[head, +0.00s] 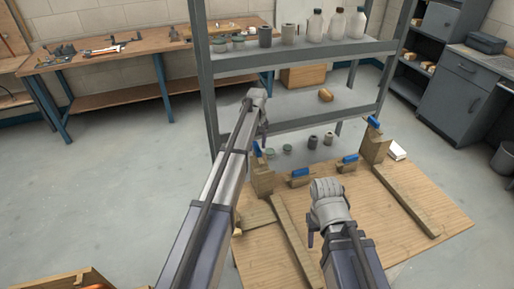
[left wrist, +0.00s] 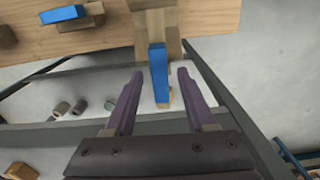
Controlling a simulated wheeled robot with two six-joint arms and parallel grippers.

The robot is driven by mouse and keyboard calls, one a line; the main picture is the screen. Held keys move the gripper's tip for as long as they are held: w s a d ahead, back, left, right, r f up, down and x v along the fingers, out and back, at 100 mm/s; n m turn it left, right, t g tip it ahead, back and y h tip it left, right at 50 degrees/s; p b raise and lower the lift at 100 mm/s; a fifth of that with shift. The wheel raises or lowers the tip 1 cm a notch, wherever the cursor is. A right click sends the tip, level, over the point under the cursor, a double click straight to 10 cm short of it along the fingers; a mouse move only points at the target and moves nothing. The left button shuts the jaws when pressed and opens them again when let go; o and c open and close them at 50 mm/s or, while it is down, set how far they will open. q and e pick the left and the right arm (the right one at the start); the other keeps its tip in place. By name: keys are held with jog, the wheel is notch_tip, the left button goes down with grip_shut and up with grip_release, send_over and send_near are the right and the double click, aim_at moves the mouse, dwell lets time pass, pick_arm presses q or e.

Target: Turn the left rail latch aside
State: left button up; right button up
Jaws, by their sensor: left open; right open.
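The left rail latch is a blue lever (head: 257,149) on a wooden post (head: 263,180) at the back left of the wooden board. In the left wrist view the blue lever (left wrist: 158,62) stands between the fingers of my left gripper (left wrist: 160,72), with a visible gap on each side. My left gripper (head: 264,134) is open above the post in the head view, its fingers small and partly hidden. My right gripper (head: 311,238) points down over the board, away from the latch; its fingers are largely hidden by the wrist.
A right post (head: 375,150) carries another blue lever (head: 373,122). Two low blocks with blue levers (head: 300,172) (head: 350,159) sit between the posts. Wooden rails (head: 291,237) (head: 407,199) run along the board (head: 440,212). A grey shelf unit (head: 290,55) stands close behind.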

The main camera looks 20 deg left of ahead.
pick_arm(q)
jog(key=shift+c, duration=0.2)
grip_shut()
dwell(1.1)
